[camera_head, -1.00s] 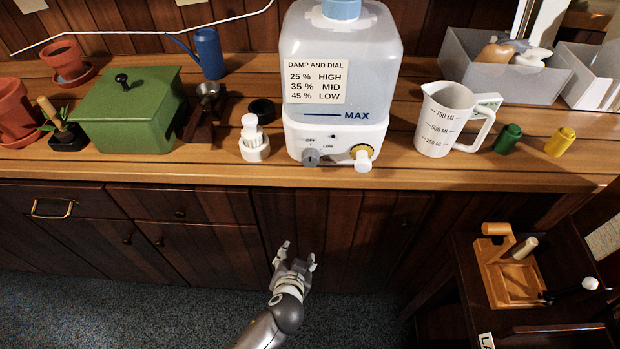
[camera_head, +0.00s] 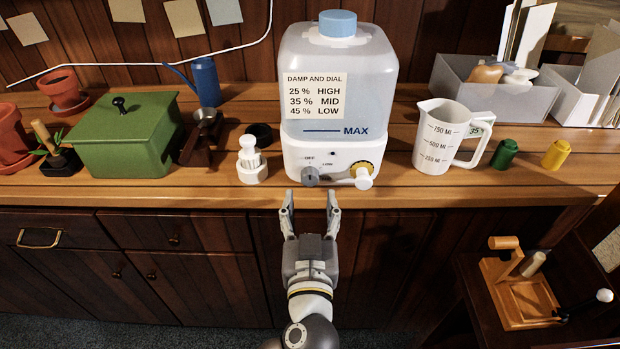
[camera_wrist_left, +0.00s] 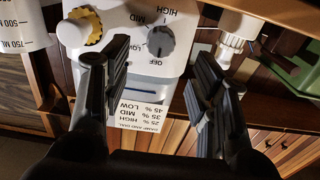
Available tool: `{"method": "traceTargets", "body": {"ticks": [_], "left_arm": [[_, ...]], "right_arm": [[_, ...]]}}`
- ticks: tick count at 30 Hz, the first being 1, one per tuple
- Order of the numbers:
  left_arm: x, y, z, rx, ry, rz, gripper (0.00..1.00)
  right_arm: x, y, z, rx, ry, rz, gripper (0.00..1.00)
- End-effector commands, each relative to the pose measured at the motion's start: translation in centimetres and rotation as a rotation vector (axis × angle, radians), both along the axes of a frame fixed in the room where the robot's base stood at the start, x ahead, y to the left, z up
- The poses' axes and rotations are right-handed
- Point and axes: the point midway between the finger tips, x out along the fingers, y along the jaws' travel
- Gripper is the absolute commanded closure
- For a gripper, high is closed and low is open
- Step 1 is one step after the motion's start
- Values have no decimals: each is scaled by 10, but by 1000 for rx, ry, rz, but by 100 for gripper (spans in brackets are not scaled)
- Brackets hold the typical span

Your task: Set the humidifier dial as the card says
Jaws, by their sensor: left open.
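The humidifier (camera_head: 338,95) is a clear tank on a white base, standing on the wooden counter. Its card (camera_head: 314,97) reads 25% HIGH, 35% MID, 45% LOW. The grey dial (camera_head: 310,176) is at the front left of the base; in the wrist view the dial (camera_wrist_left: 160,42) has OFF, MID and HIGH labels around it. I cannot tell its exact setting.
A measuring jug (camera_head: 445,137) stands to the right, partly hiding a small display (camera_head: 480,128) showing 35. A white bottle-like item (camera_head: 251,160) stands left of the humidifier, near a green box (camera_head: 125,135). Green (camera_head: 505,153) and yellow (camera_head: 557,154) pieces lie right of the jug.

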Motion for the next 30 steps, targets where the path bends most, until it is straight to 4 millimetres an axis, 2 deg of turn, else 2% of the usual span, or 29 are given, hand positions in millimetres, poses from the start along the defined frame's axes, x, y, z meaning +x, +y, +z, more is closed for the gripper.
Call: {"method": "traceTargets", "body": {"ticks": [6, 12, 24, 30], "left_arm": [[40, 1, 3, 4, -2, 0, 46], [62, 0, 1, 3, 0, -1, 46], [69, 0, -1, 1, 2, -1, 46], [68, 0, -1, 1, 2, -1, 71]], "right_arm": [[1, 0, 12, -1, -1, 0, 66], [1, -1, 16, -1, -2, 0, 66], [2, -2, 16, -2, -3, 0, 66], [2, -2, 16, -2, -3, 0, 66]]}}
